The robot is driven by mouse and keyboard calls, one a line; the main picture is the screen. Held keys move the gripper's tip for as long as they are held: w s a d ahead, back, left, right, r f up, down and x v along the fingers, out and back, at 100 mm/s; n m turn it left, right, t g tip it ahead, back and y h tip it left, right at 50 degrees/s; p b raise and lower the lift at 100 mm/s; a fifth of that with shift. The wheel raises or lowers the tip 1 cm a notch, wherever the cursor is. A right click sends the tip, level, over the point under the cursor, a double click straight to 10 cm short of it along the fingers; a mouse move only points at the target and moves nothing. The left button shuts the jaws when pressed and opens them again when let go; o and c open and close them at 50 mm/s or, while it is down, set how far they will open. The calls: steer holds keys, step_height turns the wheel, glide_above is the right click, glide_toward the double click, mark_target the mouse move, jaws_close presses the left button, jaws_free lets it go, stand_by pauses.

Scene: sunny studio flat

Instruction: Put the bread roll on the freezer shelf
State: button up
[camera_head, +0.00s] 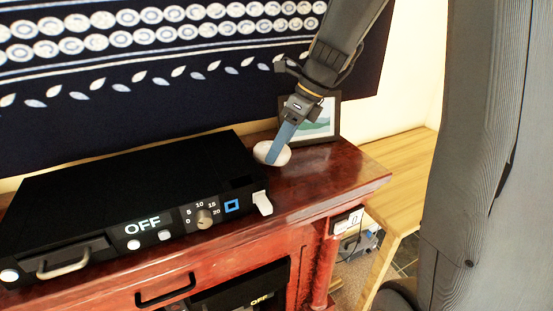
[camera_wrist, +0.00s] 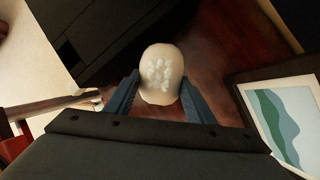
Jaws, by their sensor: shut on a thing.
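My gripper (camera_head: 275,150) reaches down over the right part of the red wooden cabinet top. It is shut on a pale, rounded bread roll (camera_head: 283,158). In the wrist view the bread roll (camera_wrist: 160,66) sits between my two blue fingers (camera_wrist: 160,97), with white patches on its top. The roll is at or just above the wooden surface; I cannot tell if it touches. No freezer shelf can be made out in either view.
A black appliance (camera_head: 120,195) with an OFF display and a knob stands left of my gripper. A framed picture (camera_head: 318,122) leans behind it at the right. Another OFF display (camera_head: 262,299) shows below. A light wooden table (camera_head: 400,170) stands to the right.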

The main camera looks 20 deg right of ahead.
mark_target(280, 163)
steer(key=shift+f+p, duration=0.3)
steer(key=shift+f, duration=1.65)
steer(key=shift+s+f, duration=0.1)
steer(key=shift+f, duration=0.2)
steer(key=o, duration=0.8)
steer(key=shift+c, duration=0.2)
